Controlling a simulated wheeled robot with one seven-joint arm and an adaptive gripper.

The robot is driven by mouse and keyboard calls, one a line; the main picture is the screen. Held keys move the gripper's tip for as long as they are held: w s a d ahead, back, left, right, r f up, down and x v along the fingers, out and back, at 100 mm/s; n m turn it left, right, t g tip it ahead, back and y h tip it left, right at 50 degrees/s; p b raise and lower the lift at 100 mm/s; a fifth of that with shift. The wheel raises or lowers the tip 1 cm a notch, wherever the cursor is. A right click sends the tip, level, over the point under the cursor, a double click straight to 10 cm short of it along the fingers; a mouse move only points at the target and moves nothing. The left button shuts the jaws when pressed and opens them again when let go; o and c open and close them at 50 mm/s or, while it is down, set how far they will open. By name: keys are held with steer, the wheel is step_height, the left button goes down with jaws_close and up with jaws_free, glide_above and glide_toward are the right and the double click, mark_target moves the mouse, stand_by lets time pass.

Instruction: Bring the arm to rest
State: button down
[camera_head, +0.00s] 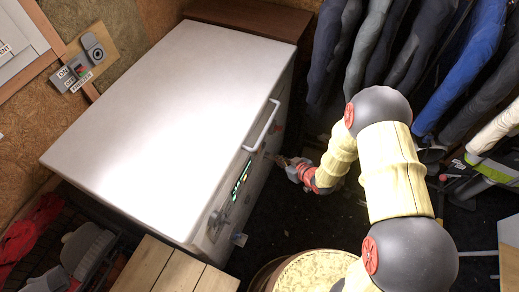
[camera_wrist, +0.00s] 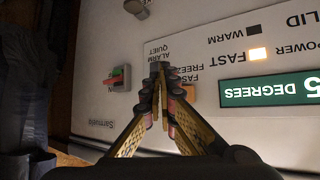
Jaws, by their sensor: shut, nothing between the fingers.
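My arm reaches in from the lower right in the head view. My gripper (camera_head: 272,157) is at the front face of a white chest freezer (camera_head: 180,90), just below its lid handle. In the wrist view my gripper (camera_wrist: 164,80) is shut and empty. Its fingertips are in front of the control panel (camera_wrist: 215,60), by the "alarm quiet" and "fast freeze" labels. I cannot tell whether they touch it. The green display (camera_wrist: 268,89) reads "5 degrees", partly cut off. A light (camera_wrist: 258,54) by "fast" glows orange-white.
The freezer's lid handle (camera_head: 262,126) sticks out near my gripper. Suits (camera_head: 450,60) hang at the right. A wooden surface (camera_head: 175,268) is in front. Dark floor (camera_head: 265,215) shows between the freezer and my arm.

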stand_by(0.7)
steer(key=s+d+f+m+g+h, duration=0.1)
steer(key=s+d+f+g+h, duration=0.3)
steer(key=s+d+f, duration=0.3)
steer(key=s+d+r+m+g+h, duration=0.2)
steer(key=s+d+r, duration=0.1)
steer(key=d+r, duration=0.25)
steer(key=s+r+m+t, duration=0.1)
steer(key=s+r, duration=0.4)
steer(key=r, duration=1)
steer(key=s+d+r+m+t, duration=0.1)
steer(key=s+r, duration=0.5)
steer(key=r, duration=0.9)
steer(key=s+d+r+m+t, duration=0.1)
steer(key=s+r+m, duration=0.2)
steer(key=r, duration=1.1)
steer(key=shift+s+r+h, duration=0.4)
steer(key=shift+s, duration=0.75)
